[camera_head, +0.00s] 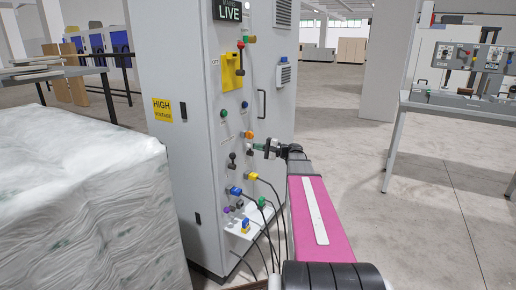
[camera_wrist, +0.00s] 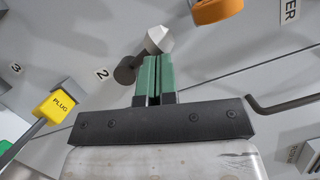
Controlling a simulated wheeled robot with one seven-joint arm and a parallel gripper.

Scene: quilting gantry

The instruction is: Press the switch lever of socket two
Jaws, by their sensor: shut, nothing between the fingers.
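In the wrist view, a lever with a dark round base (camera_wrist: 126,70) and a pale faceted knob (camera_wrist: 158,40) stands on the grey panel beside the label "2" (camera_wrist: 102,73). My gripper (camera_wrist: 153,62) has green fingers pressed together, with nothing between them. The fingertips are just below the knob in the picture and overlap part of the lever. I cannot tell whether they touch it. In the head view my gripper (camera_head: 257,147) is at the cabinet's panel side, and the lever is too small there to make out clearly.
A yellow plug (camera_wrist: 57,105) with a cable is left of my gripper, an orange knob (camera_wrist: 218,10) is above right, and a dark bent handle (camera_wrist: 285,103) is at the right. Cables hang from the cabinet (camera_head: 180,60).

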